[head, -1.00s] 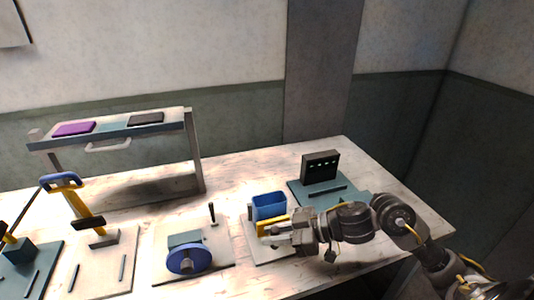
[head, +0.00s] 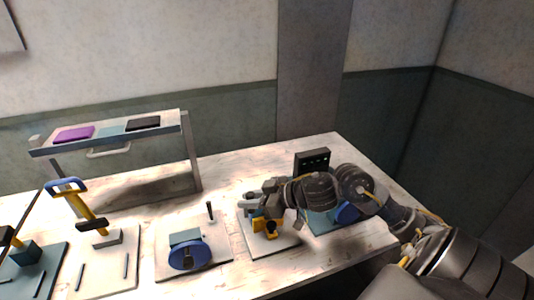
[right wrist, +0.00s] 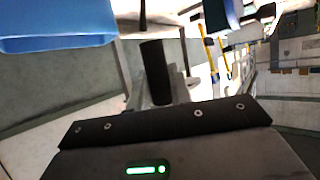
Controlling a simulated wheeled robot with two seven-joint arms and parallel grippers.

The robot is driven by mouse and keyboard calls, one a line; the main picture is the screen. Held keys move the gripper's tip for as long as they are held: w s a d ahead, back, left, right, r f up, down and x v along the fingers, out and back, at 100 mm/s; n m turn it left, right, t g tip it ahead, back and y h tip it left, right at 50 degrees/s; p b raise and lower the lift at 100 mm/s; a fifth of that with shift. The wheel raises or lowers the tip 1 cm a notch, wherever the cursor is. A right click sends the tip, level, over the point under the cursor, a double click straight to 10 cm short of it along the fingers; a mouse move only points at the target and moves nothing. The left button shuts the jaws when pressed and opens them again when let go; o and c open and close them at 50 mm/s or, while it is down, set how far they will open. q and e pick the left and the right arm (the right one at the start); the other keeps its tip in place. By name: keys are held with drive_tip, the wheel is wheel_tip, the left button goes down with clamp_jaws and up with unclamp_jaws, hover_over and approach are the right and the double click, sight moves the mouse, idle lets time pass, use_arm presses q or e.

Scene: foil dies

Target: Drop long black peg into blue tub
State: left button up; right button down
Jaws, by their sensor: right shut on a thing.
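My right gripper (head: 256,207) is over the pale board right of the middle in the head view. In the right wrist view it (right wrist: 158,95) is shut on a black peg (right wrist: 155,72), whose dark cylinder stands out between the fingers. The blue tub (right wrist: 55,25) fills the upper left of the right wrist view, beside the peg and apart from it. In the head view the gripper hides most of the tub, and only a bit of blue shows. The peg's length is hard to tell. My left gripper is not in view.
A yellow piece (head: 265,229) is at the tub board's front. Another upright black peg (head: 210,211) stands on the board with the blue wheel (head: 189,257). A black panel (head: 313,161) stands behind my arm. A shelf (head: 110,137) is at back left.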

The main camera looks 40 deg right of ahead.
use_arm(q)
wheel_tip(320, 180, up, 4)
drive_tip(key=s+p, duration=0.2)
drive_tip(key=p, duration=0.1)
use_arm(e)
drive_tip(key=w+d+r+m+t+h, duration=0.2)
drive_tip(key=d+r+m+h, duration=0.2)
drive_tip(key=d+r, duration=0.35)
use_arm(q)
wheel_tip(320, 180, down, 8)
drive_tip(key=b, duration=0.8)
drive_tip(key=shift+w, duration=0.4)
use_arm(e)
wheel_tip(320, 180, down, 7)
drive_tip(key=d, duration=0.1)
drive_tip(key=shift+w+d+r+h, duration=0.15)
drive_tip(key=shift+w+d+h, duration=0.05)
drive_tip(key=shift+h, duration=0.1)
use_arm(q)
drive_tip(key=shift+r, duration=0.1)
use_arm(e)
drive_tip(key=c, duration=1.2)
unclamp_jaws()
